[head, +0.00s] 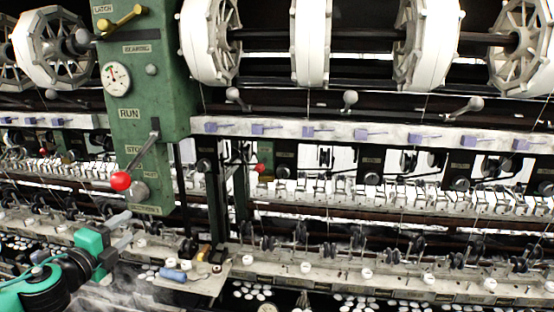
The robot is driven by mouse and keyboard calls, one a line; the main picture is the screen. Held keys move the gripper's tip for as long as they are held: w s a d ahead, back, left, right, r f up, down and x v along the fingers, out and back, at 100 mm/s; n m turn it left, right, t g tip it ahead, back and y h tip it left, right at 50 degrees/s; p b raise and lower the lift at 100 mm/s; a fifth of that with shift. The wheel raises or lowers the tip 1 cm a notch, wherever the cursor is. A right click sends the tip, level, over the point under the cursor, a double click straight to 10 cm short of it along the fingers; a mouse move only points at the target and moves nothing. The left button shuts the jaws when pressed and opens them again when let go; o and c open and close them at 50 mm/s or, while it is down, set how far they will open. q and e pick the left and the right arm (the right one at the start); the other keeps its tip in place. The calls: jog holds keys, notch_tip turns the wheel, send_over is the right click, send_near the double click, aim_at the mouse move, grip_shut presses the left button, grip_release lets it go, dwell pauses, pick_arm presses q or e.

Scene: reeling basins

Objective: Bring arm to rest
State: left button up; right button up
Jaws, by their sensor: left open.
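My left arm comes in at the lower left, with a green and black wrist. Its gripper (128,228) is open, with two grey fingers pointing right and a gap between them. Nothing shows between the fingers. The gripper is just below the red ball (120,181) of a lever on the green control post (160,75), and looks apart from it. The lever slants down and left from its pivot beside the STOP label. My right gripper is not in view.
White reels (425,45) on a dark shaft run along the top. A pale rail (350,131) with purple clips crosses the middle. Below the gripper, a small shelf (205,285) holds a blue cylinder (173,275). Basins with white cocoons (255,291) lie along the bottom, with steam near the gripper.

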pick_arm(q)
jog(key=s+d+f+n+g+y, duration=0.15)
jog(key=s+d+f+n, duration=0.3)
jog(key=f, duration=0.55)
jog(key=s+d+f+n+g+y, duration=0.1)
jog(key=s+d+f+n+g, duration=0.35)
jog(key=f, duration=0.45)
jog(key=s+d+f+n+g, duration=0.45)
jog(key=s+f, duration=0.25)
jog(key=s, duration=0.4)
jog(key=s+d+f+n+g, duration=0.35)
jog(key=s+f+n, duration=0.35)
jog(key=s, duration=0.5)
notch_tip(320, 180, down, 38)
jog(key=s+r+m+g+b, duration=0.1)
jog(key=b, duration=0.4)
jog(key=s+a+f+b, duration=0.1)
jog(key=s+f+b, duration=0.1)
jog(key=s+f, duration=0.7)
jog(key=s+a+f+g+b, duration=0.1)
jog(key=s+f+b, duration=0.2)
jog(key=s+f, duration=0.7)
notch_tip(320, 180, down, 6)
jog(key=shift+a+r+g, duration=0.25)
jog(key=shift+a+g, duration=0.05)
jog(key=shift+a, duration=0.05)
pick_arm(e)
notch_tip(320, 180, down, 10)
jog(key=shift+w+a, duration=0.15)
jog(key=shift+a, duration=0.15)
